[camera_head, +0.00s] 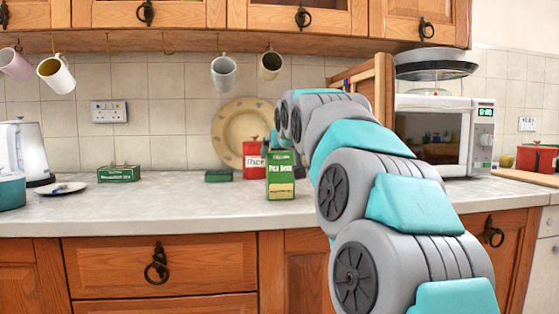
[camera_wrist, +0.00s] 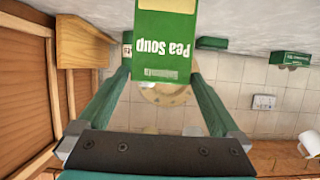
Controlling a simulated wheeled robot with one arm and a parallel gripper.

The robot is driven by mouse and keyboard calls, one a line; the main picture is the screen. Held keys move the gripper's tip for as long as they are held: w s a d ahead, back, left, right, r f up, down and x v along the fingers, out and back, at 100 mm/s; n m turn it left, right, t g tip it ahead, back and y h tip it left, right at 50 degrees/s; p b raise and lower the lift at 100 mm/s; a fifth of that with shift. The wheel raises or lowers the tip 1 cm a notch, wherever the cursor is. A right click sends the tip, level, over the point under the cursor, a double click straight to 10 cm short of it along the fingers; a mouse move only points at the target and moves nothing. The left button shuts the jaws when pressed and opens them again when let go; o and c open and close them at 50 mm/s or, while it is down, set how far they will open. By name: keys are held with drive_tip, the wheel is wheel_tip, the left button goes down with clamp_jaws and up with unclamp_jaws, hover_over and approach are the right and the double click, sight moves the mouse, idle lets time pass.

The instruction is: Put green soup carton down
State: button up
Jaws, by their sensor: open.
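The green soup carton (camera_head: 281,176), labelled "Pea Soup", stands upright on the grey worktop (camera_head: 165,195) in the head view, just left of my arm. In the wrist view the carton (camera_wrist: 165,45) appears upside down at the top centre, its labelled face towards the camera. My gripper (camera_wrist: 163,77) is open, with one green finger on each side of the carton. I cannot tell whether either fingertip touches it. In the head view my arm hides most of the gripper, near the carton's top.
A red "Rice" tin (camera_head: 254,162) and a low green box (camera_head: 218,176) stand close by on the left. A large plate (camera_head: 232,120) leans against the tiles behind. A microwave (camera_head: 445,135) stands right. Mugs (camera_head: 223,74) hang above.

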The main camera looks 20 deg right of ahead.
drive_tip(key=v, duration=0.5)
drive_tip(key=shift+s+a+r, duration=0.1)
drive_tip(key=shift+s+r, duration=0.05)
drive_tip(key=shift+s, duration=0.15)
